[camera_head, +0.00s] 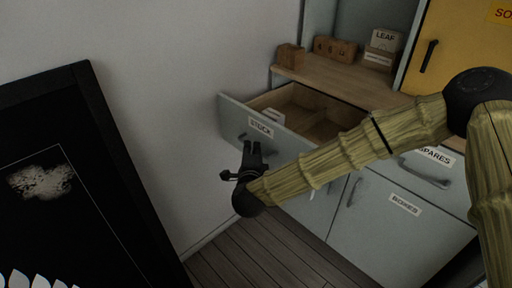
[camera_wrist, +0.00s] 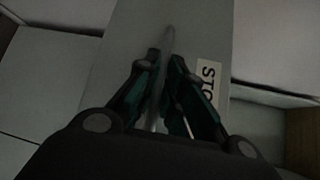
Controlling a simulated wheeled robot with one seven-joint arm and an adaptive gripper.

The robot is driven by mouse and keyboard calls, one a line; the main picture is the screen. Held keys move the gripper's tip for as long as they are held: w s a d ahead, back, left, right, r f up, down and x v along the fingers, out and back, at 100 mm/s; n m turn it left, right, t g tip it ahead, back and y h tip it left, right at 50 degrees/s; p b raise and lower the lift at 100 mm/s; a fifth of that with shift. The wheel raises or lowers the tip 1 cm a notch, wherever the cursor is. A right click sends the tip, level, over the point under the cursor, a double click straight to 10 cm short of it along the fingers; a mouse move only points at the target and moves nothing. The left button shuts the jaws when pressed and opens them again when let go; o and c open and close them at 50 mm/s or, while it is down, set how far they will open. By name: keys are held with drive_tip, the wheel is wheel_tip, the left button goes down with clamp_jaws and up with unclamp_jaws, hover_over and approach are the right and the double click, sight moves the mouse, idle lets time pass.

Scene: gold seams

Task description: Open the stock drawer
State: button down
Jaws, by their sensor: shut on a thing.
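The stock drawer (camera_head: 233,118) stands pulled out from the pale grey-blue cabinet, with its wooden inside (camera_head: 312,120) showing. Its front carries a "STOCK" label (camera_head: 260,128). My gripper (camera_head: 252,150) is in front of the drawer face, below the label. In the wrist view my gripper's two fingers (camera_wrist: 168,75) are closed around the drawer's bar handle (camera_wrist: 168,40), with the drawer front (camera_wrist: 205,30) behind and part of the label (camera_wrist: 207,80) to the right. In the head view most of the handle is hidden by my gripper.
A "SPARES" drawer (camera_head: 424,175) and a "BONES" door (camera_head: 390,215) are shut. Small boxes and a "LEAF" box (camera_head: 383,58) stand on the wooden counter (camera_head: 350,84). A yellow door (camera_head: 455,50) is at the right. A black framed board (camera_head: 85,150) is at the left. Floor (camera_head: 270,255) shows below.

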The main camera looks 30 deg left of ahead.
drive_tip(key=c, duration=1.5)
unclamp_jaws()
drive_tip(key=v, duration=1.2)
